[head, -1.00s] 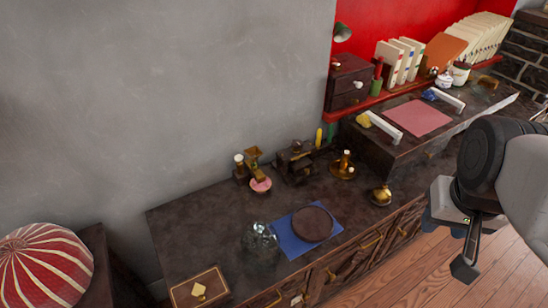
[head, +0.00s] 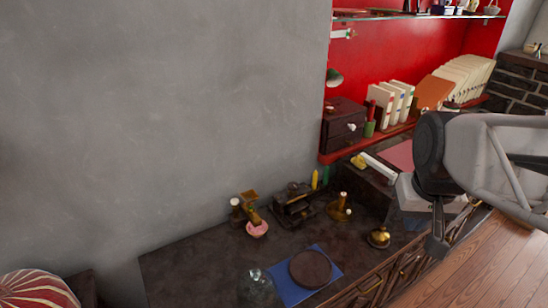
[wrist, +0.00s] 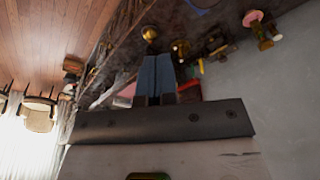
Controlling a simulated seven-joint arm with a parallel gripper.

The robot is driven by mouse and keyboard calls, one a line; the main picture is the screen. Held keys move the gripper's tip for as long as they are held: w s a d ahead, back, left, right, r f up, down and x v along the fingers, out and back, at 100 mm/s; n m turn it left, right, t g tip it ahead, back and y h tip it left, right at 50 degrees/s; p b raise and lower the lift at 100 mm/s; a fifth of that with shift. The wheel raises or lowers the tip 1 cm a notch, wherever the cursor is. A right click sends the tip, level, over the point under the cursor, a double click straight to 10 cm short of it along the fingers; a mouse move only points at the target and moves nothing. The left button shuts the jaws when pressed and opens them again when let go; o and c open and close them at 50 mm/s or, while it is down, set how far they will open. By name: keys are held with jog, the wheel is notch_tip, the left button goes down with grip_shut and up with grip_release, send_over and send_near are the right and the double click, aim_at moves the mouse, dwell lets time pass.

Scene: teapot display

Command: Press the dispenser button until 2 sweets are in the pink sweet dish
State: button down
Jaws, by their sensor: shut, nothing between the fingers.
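The pink sweet dish (head: 257,229) sits at the back of the dark cabinet top, under a brass dispenser (head: 250,206). A dark post with a pale top (head: 235,207) stands just left of it; I cannot tell whether this is the button. Whether sweets lie in the dish is too small to tell. The dish also shows at the top of the wrist view (wrist: 253,18), beside the dispenser (wrist: 262,35). My gripper (head: 437,246) is right of the dish, well apart from it. In the wrist view its blue-grey fingers (wrist: 156,75) are together and empty.
A dark machine (head: 296,204), a brass candlestick (head: 340,208) and a brass bell (head: 378,237) stand between dish and gripper. A glass jar (head: 256,287) and a dark disc on a blue mat (head: 328,264) are in front. The wall (head: 160,130) rises behind.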

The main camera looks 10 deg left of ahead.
jog(key=w+a+n, duration=0.2)
jog(key=w+a, duration=0.7)
jog(key=w, duration=0.2)
jog(key=n+g, duration=0.1)
jog(key=n, duration=0.5)
send_over(235, 202)
jog(key=s, duration=0.2)
notch_tip(235, 202, down, 16)
jog(key=f, duration=0.1)
jog(key=shift+w+d+r, duration=0.15)
jog(key=shift+w+r, duration=0.05)
jog(key=shift+r, duration=0.05)
jog(key=f, duration=0.4)
jog(key=w+f, duration=0.1)
jog(key=f, duration=0.9)
jog(key=shift+w+a, duration=0.2)
jog(key=shift+w, duration=0.05)
